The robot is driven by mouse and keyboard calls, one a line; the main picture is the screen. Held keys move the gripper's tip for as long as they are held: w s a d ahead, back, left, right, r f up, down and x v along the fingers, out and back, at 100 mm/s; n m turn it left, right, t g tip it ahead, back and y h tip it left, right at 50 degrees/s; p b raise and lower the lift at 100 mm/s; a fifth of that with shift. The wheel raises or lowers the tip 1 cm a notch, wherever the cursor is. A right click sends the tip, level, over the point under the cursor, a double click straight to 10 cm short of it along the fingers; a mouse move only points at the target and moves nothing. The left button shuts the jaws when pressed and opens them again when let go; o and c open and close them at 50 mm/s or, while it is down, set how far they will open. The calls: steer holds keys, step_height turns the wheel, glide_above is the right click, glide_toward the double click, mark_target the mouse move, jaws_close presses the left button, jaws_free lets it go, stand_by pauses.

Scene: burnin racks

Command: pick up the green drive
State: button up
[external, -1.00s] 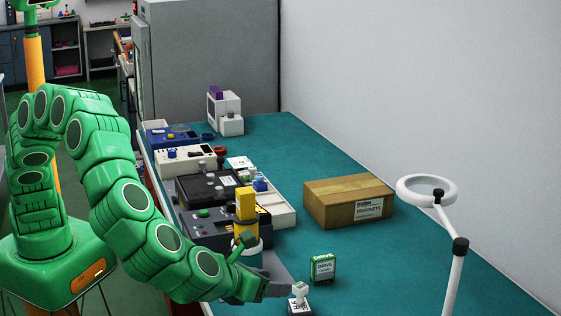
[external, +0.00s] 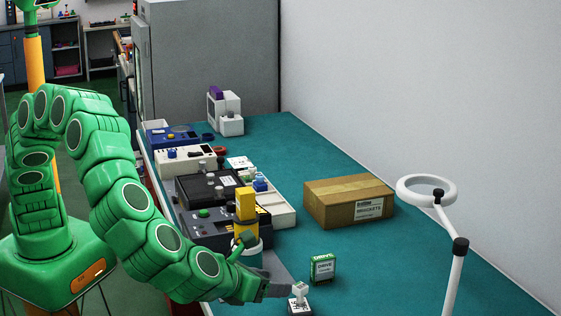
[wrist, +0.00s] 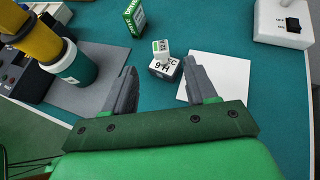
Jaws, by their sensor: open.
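The green drive (external: 322,268) is a small upright box with a green edge and a white label reading DRIVE.
A small dark block with a white labelled top (wrist: 164,66) stands near the fingertips, between them in the wrist view. A yellow-topped cylinder (external: 246,215) stands close beside my wrist. A white sheet (wrist: 220,78) lies to the right. A cardboard box (external: 345,203) sits behind the drive.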

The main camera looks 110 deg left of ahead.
steer(key=shift+c, duration=0.2)
steer(key=m, duration=0.2)
steer(key=n+t+h, duration=0.2)
steer(key=n+t, duration=0.3)
steer(key=n, duration=2.8)
glide_toward(315, 258)
steer(key=shift+x, duration=5.35)
